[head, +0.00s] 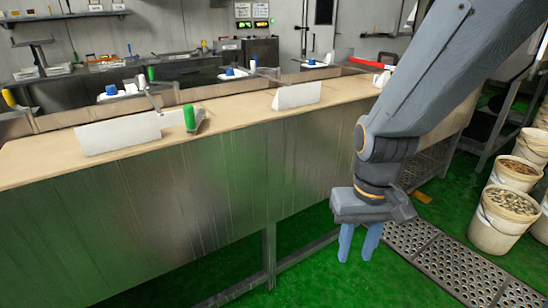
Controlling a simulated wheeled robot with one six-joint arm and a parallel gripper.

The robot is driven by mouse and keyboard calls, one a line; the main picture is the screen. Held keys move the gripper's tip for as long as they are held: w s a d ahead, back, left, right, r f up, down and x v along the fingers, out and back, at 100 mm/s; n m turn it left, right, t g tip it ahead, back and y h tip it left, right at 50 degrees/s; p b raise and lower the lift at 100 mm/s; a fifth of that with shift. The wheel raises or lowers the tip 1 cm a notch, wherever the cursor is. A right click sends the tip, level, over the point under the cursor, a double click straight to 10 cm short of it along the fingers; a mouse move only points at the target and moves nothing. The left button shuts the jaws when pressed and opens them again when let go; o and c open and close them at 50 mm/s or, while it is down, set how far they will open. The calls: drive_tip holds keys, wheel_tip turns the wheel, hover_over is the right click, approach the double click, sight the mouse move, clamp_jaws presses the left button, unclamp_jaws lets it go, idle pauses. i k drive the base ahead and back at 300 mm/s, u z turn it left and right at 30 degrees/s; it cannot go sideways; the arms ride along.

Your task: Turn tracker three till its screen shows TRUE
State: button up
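I cannot tell which station is tracker three; no readable label or TRUE shows. Along the bench are crank-like stations with blank white plates: one white plate (118,134) with a green upright handle (189,118) beside it, and another white plate (297,95) further right. Blue knobs on white bases (111,90) (231,71) stand behind the bench front. Small lit displays (243,25) hang on the back wall, too small to read. My gripper (356,256) hangs pointing down in front of the bench, right of centre, empty, with a gap between its fingers. It touches no handle.
The long bench (230,112) with a metal front crosses the view. Buckets (503,215) of pale contents stand on the right, beside a perforated floor mat (450,262). A red bar (370,64) lies at the bench's far end. Green floor before the bench is open.

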sight(111, 90)
drive_tip(key=i, duration=0.95)
drive_tip(key=u, duration=3.7)
drive_tip(key=i, duration=2.6)
